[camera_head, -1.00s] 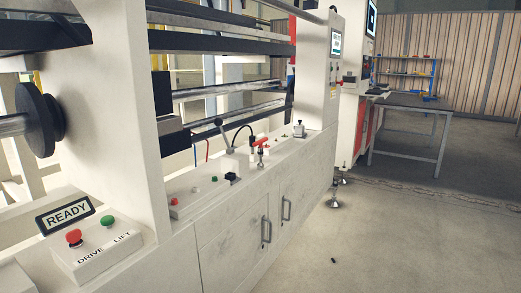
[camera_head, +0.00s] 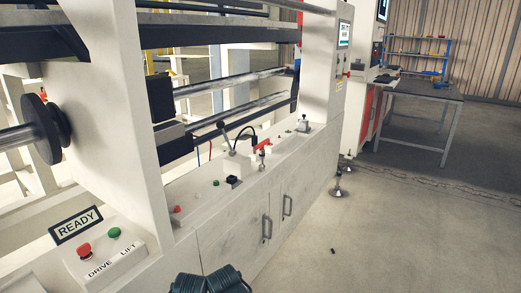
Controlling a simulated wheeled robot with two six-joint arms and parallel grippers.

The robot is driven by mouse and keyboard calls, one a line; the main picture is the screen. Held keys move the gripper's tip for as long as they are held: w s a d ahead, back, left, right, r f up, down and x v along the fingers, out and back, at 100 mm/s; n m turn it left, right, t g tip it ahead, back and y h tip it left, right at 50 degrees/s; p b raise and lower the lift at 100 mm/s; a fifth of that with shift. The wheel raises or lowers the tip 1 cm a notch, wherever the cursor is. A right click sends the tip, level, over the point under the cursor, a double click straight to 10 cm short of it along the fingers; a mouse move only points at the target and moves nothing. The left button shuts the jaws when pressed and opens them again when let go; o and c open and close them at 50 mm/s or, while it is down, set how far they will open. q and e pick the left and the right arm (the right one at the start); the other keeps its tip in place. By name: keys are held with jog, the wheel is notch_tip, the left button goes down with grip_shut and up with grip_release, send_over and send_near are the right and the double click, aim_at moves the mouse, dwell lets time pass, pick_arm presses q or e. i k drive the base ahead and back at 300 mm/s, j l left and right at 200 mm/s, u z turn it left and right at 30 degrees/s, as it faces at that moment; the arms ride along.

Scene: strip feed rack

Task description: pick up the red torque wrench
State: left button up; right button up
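I cannot make out a red torque wrench for certain. A small red-handled item (camera_head: 263,145) stands on the white machine's ledge; it may be a clamp or lever, too small to tell. Small coloured items, too small to identify, lie on the grey workbench (camera_head: 420,91) at the right and on the blue shelf behind it. No gripper fingertips show. A dark ribbed part shows at the bottom edge, left of centre, and I cannot tell whether it belongs to one of my arms.
The white machine (camera_head: 240,236) with cabinet doors fills the left and middle. A control box (camera_head: 106,256) with red and green buttons is at front left. A levelling foot (camera_head: 338,188) stands out at the machine's corner. The floor (camera_head: 400,230) at the right is mostly clear.

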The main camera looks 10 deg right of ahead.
aim_at(262, 167)
jog(key=i+l+u, duration=0.2)
jog(key=l, duration=0.35)
jog(key=i+l+u, duration=0.1)
jog(key=l+u, duration=0.15)
jog(key=l, duration=0.35)
jog(key=i+l+u, duration=0.2)
jog(key=l, duration=0.4)
jog(key=k, duration=0.1)
